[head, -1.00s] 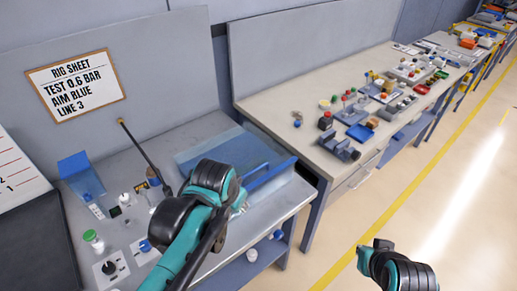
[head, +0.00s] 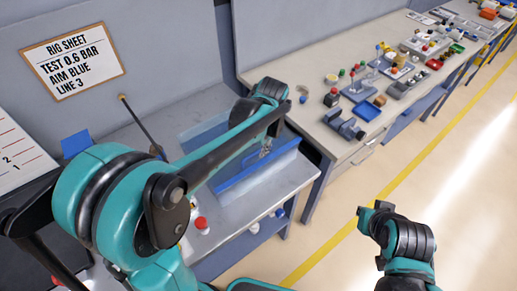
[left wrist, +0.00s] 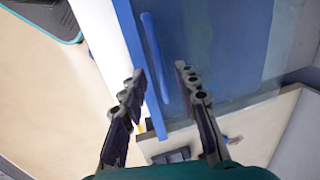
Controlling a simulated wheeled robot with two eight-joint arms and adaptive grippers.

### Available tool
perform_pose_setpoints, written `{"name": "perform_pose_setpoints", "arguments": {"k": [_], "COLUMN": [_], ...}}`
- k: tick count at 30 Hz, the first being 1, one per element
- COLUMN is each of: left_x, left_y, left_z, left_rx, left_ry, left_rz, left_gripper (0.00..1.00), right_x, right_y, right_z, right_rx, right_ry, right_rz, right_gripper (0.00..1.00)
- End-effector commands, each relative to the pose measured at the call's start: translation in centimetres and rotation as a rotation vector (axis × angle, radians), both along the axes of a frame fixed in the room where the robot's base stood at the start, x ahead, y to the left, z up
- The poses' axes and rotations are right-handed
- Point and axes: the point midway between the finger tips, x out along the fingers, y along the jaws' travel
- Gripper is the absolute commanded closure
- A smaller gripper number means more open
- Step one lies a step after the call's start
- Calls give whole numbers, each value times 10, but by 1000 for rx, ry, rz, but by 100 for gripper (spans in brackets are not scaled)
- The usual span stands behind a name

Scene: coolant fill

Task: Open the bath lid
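The bath (head: 205,135) is a blue see-through box on the grey bench, partly hidden behind my left arm. Its lid lies flat, with a blue bar handle along the front side; the handle (left wrist: 155,60) shows clearly in the left wrist view. My left gripper (left wrist: 160,70) is open, its two fingers on either side of the handle in that view. I cannot tell whether they touch it. In the head view my left gripper (head: 265,150) is small, over the front of the bath. My right arm's end (head: 373,212) is over the floor at lower right; its fingers are not clear.
A rig sheet (head: 73,60) hangs on the back panel. A thin dark rod (head: 138,122) stands left of the bath. A red knob (head: 201,223) is at the bench front. A second bench (head: 320,110) with parts stands to the right. The floor at right is free.

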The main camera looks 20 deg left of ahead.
Motion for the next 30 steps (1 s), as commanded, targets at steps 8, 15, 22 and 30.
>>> {"name": "perform_pose_setpoints", "arguments": {"k": [8,15,22,30], "left_x": [2,2,2,4], "left_y": [3,3,3,6], "left_z": [-15,-15,-15,-2], "left_rx": [0,0,0,-27], "left_ry": [0,0,0,24], "left_rz": [1,1,1,4], "left_gripper": [69,88,100,100], "right_x": [0,0,0,0], "right_y": [0,0,0,0], "right_z": [-4,-3,-3,6], "right_rx": [0,0,0,0], "right_ry": [0,0,0,0], "right_rz": [0,0,0,0], "right_gripper": [100,100,100,100]}}
